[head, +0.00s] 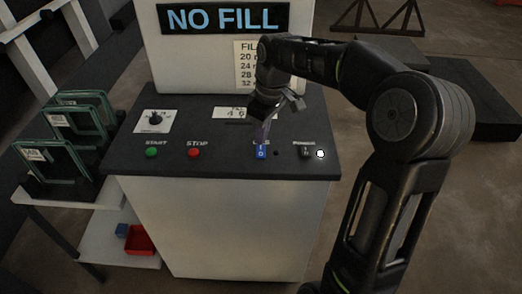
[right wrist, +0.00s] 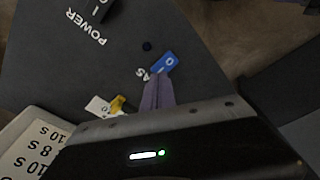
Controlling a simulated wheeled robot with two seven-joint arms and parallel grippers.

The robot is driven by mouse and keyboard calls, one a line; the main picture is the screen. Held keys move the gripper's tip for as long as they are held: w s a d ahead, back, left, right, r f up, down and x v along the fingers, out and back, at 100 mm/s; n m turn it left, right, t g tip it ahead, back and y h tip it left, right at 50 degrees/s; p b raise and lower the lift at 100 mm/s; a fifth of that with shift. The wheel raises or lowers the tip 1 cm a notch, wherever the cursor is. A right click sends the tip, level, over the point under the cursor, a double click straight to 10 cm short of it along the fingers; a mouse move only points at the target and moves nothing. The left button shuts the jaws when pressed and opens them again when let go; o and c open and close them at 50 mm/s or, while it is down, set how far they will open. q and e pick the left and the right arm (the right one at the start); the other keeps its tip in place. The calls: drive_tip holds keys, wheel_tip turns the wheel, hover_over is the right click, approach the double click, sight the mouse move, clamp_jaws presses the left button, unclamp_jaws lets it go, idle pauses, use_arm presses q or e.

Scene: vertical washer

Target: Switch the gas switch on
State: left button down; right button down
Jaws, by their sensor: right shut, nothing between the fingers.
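The gas switch (head: 261,153) is a small blue rocker marked O and I on the dark sloped panel. It also shows in the right wrist view (right wrist: 164,64), with its label partly covered by my fingers. The small round lamp (head: 276,152) beside it is dark. My right gripper (head: 263,138) is shut and empty, pointing down at the panel just behind the blue switch. In the right wrist view its fingertips (right wrist: 157,82) reach the switch's edge; I cannot tell if they touch it. My left gripper is not in view.
The power switch (head: 306,152) is black, with a lit white lamp (head: 320,153) beside it. Left on the panel are a red stop button (head: 194,152), a green start button (head: 152,152) and a dial (head: 155,118). A "NO FILL" sign (head: 222,18) stands behind.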

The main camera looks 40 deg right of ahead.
sight(262, 147)
drive_tip(key=shift+f+b, duration=0.65)
drive_tip(key=shift+f, duration=0.3)
idle(0.4)
wheel_tip(262, 147, up, 7)
drive_tip(key=p, duration=0.5)
drive_tip(key=shift+p, duration=0.35)
idle(0.5)
